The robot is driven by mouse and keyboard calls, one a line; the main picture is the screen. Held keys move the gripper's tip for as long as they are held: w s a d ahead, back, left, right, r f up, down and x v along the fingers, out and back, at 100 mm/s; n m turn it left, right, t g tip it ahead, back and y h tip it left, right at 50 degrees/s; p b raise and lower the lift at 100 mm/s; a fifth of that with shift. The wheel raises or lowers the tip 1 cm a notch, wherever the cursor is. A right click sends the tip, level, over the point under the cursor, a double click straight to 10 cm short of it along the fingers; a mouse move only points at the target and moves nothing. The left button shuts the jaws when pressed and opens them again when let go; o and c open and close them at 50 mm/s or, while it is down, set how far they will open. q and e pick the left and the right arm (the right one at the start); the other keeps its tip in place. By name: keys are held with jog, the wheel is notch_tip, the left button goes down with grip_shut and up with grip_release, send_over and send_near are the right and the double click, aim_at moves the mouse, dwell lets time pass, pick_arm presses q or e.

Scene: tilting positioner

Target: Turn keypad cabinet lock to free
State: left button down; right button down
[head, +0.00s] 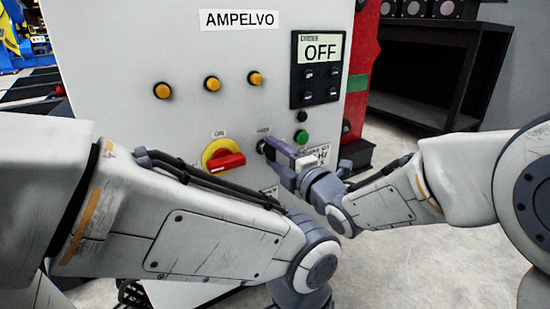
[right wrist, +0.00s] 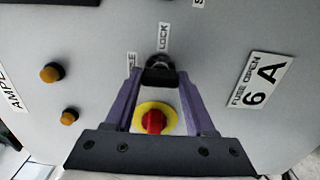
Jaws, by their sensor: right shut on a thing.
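The cabinet (head: 120,60) is a pale grey box with an AMPELVO plate. Its lock is a small dark round part (head: 262,145) on the front, right of a red rotary switch on a yellow disc (head: 225,160). My right gripper (head: 275,152) reaches it from the right. In the right wrist view the purple fingers (right wrist: 160,82) are closed around the dark lock (right wrist: 160,68), one on each side. A LOCK label (right wrist: 164,38) stands beside it, and another label ending in E is partly hidden by a finger. The lock's exact turn angle is unclear.
A black keypad (head: 319,70) displays OFF. Several orange buttons (head: 212,84) and a green button (head: 301,137) sit nearby. My left forearm crosses low in front of the cabinet. A dark shelf (head: 430,75) stands behind at the right, with open floor before it.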

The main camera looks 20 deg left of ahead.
dwell(0.4)
jog(key=shift+c, duration=1.2)
grip_release()
jog(key=shift+s+d, duration=0.15)
jog(key=shift+d, duration=0.1)
jog(key=p+v, duration=0.3)
jog(key=v, duration=0.7)
